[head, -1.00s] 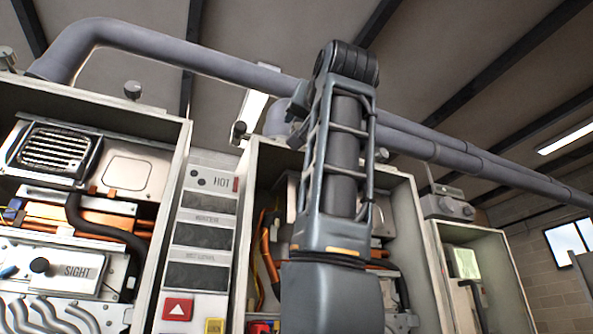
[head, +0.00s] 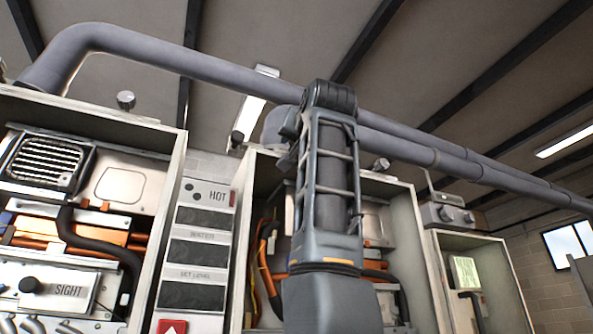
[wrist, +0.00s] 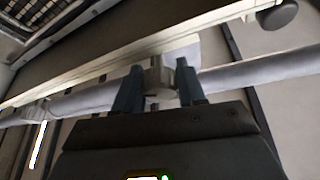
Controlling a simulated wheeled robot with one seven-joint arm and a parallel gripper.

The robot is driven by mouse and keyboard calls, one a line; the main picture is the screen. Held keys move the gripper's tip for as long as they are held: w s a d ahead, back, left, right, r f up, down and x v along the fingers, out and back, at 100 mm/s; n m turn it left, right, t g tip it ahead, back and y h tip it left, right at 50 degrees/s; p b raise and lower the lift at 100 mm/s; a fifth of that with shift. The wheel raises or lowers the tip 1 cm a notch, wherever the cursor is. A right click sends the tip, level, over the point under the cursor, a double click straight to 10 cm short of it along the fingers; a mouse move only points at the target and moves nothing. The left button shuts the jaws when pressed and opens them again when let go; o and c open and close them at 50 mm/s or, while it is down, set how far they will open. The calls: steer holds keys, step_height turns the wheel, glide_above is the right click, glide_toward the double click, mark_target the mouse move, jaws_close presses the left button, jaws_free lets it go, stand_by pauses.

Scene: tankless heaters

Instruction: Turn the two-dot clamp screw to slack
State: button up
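In the wrist view my gripper (wrist: 159,74) has its two blue-grey fingers apart, pointing up toward the edge of a cabinet and the pipe. A grey fitting and a small dark knob show between and behind the fingers; I cannot tell that either is touched. No clamp screw with two dots can be made out in either view. In the head view my arm stands in front of the middle heater cabinet (head: 411,235) and covers much of its inside; my gripper is not clearly visible there.
A heater cabinet (head: 176,185) with a SIGHT plate (head: 68,290) stands open at left. A HOT panel (head: 199,240) stands between the cabinets. A smaller cabinet (head: 432,265) is at right. A thick grey pipe (head: 215,65) runs above them, also showing in the wrist view (wrist: 85,100).

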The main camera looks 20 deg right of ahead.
steer(key=c, duration=0.6)
steer(key=shift+n, duration=0.4)
steer(key=n+y, duration=0.3)
steer(key=n, duration=0.2)
steer(key=n+y, duration=0.2)
steer(key=n, duration=0.1)
steer(key=n+y, duration=0.2)
steer(key=n, duration=0.2)
steer(key=shift+s+r, duration=0.1)
steer(key=shift+r, duration=0.05)
steer(key=shift+a+n, duration=0.1)
steer(key=shift+n, duration=0.3)
steer(key=o, duration=0.9)
steer(key=shift+c, duration=0.2)
steer(key=shift+o, duration=0.7)
